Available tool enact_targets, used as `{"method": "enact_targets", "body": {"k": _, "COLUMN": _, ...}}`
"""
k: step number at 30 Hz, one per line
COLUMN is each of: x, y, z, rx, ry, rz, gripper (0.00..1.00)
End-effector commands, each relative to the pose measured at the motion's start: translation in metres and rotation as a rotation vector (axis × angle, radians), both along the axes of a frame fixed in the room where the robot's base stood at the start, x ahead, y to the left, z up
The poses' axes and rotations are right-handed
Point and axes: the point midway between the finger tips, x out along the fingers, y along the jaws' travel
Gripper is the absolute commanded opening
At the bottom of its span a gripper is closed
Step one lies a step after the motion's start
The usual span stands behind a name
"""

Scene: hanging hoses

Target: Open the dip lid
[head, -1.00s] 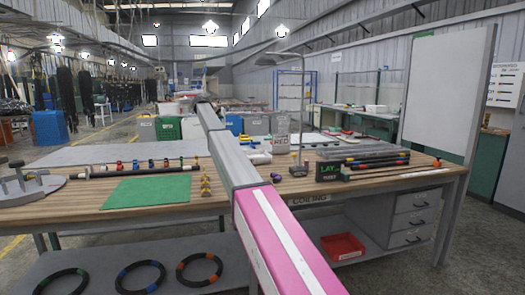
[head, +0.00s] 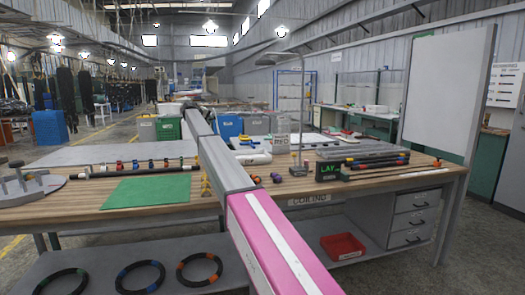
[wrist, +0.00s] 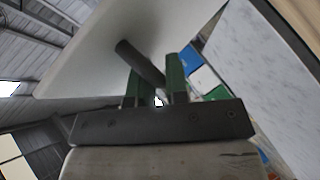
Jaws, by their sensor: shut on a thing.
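In the wrist view my gripper (wrist: 154,92) has two green fingers, shut on a dark round bar (wrist: 139,62). The bar stands against a pale panel with a rounded corner (wrist: 100,50), which looks like the lid with its handle; the panel looks tilted in this view. How far it stands open cannot be told. In the head view my grey and pink arm reaches away over the workbench, and my gripper cannot be made out.
A wooden workbench (head: 110,200) crosses the head view, with a green mat (head: 148,191), a green-lettered LAY box (head: 329,170) and dark rods on it. A red tray (head: 342,246) and several coiled hoses (head: 200,269) lie below. A white board (head: 446,90) stands at right.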

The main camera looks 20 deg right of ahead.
Motion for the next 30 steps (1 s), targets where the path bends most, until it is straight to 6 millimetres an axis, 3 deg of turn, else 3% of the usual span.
{"method": "enact_targets", "body": {"k": 2, "x": -0.009, "y": -0.004, "z": -0.005, "rx": 0.004, "ry": 0.011, "rz": -0.017, "gripper": 0.00}}
{"method": "enact_targets", "body": {"k": 3, "x": -0.009, "y": -0.004, "z": -0.005, "rx": 0.004, "ry": 0.011, "rz": -0.017, "gripper": 0.28}}
{"method": "enact_targets", "body": {"k": 8, "x": -0.007, "y": -0.003, "z": -0.003, "rx": 0.003, "ry": 0.008, "rz": -0.015, "gripper": 0.80}}
{"method": "enact_targets", "body": {"k": 9, "x": -0.007, "y": -0.003, "z": -0.003, "rx": 0.003, "ry": 0.008, "rz": -0.015, "gripper": 0.85}}
{"method": "enact_targets", "body": {"k": 19, "x": -0.004, "y": -0.001, "z": 0.000, "rx": 0.002, "ry": 0.007, "rz": -0.011, "gripper": 0.85}}
{"method": "enact_targets", "body": {"k": 30, "x": -0.016, "y": 0.016, "z": 0.010, "rx": 0.002, "ry": 0.006, "rz": -0.010, "gripper": 0.85}}
